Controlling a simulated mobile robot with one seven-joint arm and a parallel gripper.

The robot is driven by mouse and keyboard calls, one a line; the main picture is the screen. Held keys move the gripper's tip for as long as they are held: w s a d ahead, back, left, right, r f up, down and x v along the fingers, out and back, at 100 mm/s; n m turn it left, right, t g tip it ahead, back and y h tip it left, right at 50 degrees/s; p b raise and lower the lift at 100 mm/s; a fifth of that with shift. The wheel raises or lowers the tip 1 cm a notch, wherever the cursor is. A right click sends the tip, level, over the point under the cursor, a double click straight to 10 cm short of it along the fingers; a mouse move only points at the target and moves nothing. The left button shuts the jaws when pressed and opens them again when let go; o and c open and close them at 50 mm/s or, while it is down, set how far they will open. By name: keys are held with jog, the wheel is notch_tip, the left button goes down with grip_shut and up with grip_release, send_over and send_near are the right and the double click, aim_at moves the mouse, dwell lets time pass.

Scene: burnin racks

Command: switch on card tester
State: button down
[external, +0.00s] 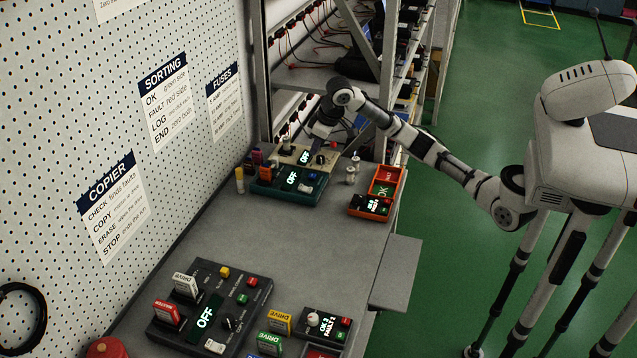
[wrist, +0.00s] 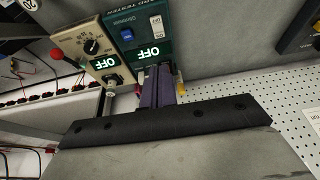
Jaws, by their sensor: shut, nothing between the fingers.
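The card tester (wrist: 170,15) is a teal box with a blue button (wrist: 127,34) and a lit display (wrist: 148,54) reading OFF. In the external view the teal tester (external: 275,191) stands at the far end of the bench, its display also reading OFF. My gripper (external: 318,136) is above that end, over the instruments. In the wrist view its dark fingers (wrist: 160,75) are together and empty, in front of the tester's display edge. I cannot tell how far they are from the tester. Part of the tester's face is out of the wrist view.
A beige instrument (wrist: 92,42) with a dial, a red-knobbed lever (wrist: 57,54) and an OFF display adjoins the tester. The copier panel (external: 250,286) is nearer; mid-bench is clear.

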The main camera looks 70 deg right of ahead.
jog(key=shift+f, duration=0.1)
jog(key=p, duration=0.2)
send_near(301, 186)
jog(key=x, duration=0.5)
jog(key=shift+w, duration=0.2)
jog(key=shift+w+f, duration=0.1)
jog(key=shift+f, duration=0.65)
jog(key=shift+w+f, duration=0.2)
jog(key=shift+f, duration=0.1)
jog(key=shift+s, duration=0.15)
